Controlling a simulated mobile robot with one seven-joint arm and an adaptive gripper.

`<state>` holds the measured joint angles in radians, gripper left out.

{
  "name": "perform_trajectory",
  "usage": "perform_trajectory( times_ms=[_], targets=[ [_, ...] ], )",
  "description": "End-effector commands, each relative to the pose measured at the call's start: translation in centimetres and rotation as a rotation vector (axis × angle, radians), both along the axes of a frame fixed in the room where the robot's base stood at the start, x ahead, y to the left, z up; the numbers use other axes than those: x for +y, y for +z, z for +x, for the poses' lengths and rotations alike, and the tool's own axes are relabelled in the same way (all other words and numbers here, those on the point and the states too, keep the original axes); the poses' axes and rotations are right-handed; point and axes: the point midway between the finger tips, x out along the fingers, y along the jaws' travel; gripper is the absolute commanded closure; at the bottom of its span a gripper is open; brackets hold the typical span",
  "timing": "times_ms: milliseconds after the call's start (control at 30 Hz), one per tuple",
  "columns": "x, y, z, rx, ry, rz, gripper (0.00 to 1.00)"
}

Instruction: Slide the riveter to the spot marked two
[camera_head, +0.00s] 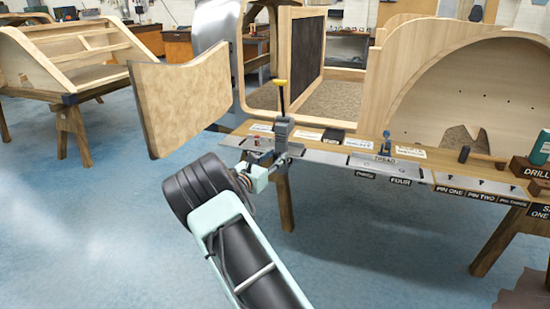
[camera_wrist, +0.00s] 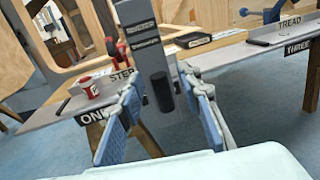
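The riveter, a tall grey tool with a black rod and yellow top, stands upright at the bench's left part (camera_head: 282,131). Its grey body also fills the upper middle of the wrist view (camera_wrist: 148,45). My gripper (camera_head: 278,158) is at the bench's front edge, low at the riveter. In the wrist view my gripper's fingers (camera_wrist: 158,82) lie on either side of the riveter's lower body; I cannot tell whether both touch it. The ONE label (camera_wrist: 95,115) is at left and the THREE label (camera_wrist: 298,47) at right. The spot marked two is not readable, probably hidden behind gripper and riveter.
A black block (camera_wrist: 193,40) lies behind on the right. On the bench, a small blue item (camera_head: 386,145) stands at TREAD. A curved wooden panel (camera_head: 185,100) hangs left of the bench.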

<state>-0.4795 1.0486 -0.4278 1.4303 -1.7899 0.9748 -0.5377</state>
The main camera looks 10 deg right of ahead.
Motion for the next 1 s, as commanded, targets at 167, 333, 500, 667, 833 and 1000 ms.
perform_trajectory(
  times_ms=[167, 333, 500, 667, 833, 1000],
  targets=[
    [0.4, 0.0, -0.3, 0.000, 0.001, 0.000, 0.68],
    [2.4, 0.0, -2.2, 0.001, 0.003, 0.001, 0.68],
    [5.1, 0.0, -4.8, 0.000, 0.003, 0.001, 0.68],
    [7.1, 0.0, -6.9, 0.001, 0.002, 0.001, 0.68],
    [8.3, 0.0, -8.2, 0.000, 0.001, 0.000, 0.68],
    [8.6, 0.0, -8.5, 0.000, 0.000, 0.000, 0.68]
  ],
)
